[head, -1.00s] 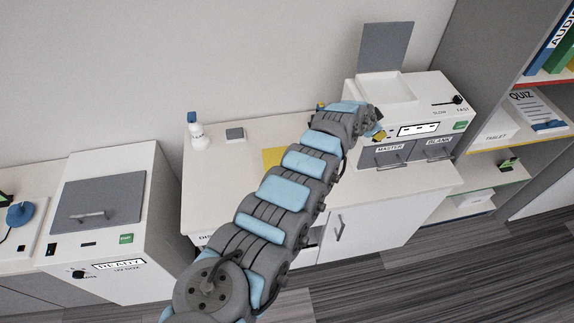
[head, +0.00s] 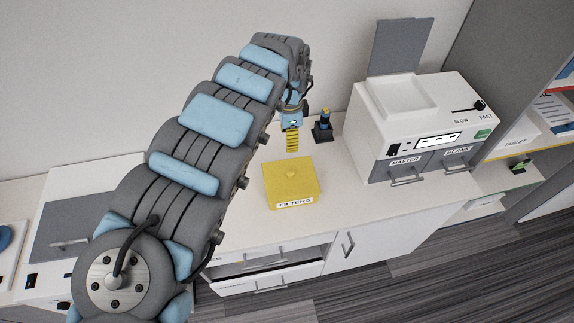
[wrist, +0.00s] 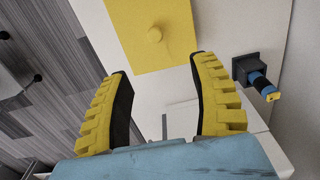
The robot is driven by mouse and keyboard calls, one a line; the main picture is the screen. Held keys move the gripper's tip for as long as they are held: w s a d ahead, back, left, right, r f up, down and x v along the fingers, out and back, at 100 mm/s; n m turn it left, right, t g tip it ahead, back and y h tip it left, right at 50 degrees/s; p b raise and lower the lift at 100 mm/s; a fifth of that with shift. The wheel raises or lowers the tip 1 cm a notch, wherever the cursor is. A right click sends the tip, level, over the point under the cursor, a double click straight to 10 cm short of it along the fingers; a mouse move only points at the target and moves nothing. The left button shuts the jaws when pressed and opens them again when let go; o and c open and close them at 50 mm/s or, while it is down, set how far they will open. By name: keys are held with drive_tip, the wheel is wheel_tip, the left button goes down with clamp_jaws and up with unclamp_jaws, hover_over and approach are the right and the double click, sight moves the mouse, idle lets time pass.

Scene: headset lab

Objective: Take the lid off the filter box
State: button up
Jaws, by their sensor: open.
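The yellow filter box (head: 291,186) stands on the white counter, with a "FILTERS" label on its front. Its yellow lid (head: 290,173) is on it and has a small round knob in the middle. The wrist view shows the lid (wrist: 176,48) and its knob (wrist: 155,35) from above, beyond the fingertips. My gripper (head: 292,140) hangs above and behind the box, apart from it. In the wrist view my gripper (wrist: 160,70) has its two yellow fingers wide apart with nothing between them.
A dark stand (head: 323,131) with a blue and yellow tool is right of my gripper. A white machine (head: 425,125) with grey drawers and a raised grey lid stands farther right. A drawer (head: 270,280) below the counter is partly open. The counter in front of the machine is clear.

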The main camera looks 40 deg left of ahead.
sight(291, 172)
wheel_tip(291, 172, down, 12)
drive_tip(key=shift+d+f, duration=0.1)
drive_tip(key=shift+d, duration=0.05)
drive_tip(key=shift+s+d+f+p, duration=0.1)
drive_tip(key=shift+d+f+p, duration=0.15)
drive_tip(key=shift+f, duration=0.8)
drive_tip(key=shift+d+f+p, duration=0.15)
drive_tip(key=shift+d+f, duration=0.05)
drive_tip(key=shift+f, duration=0.8)
drive_tip(key=shift+s+a+f, duration=0.1)
drive_tip(key=shift+f, duration=0.5)
clamp_jaws()
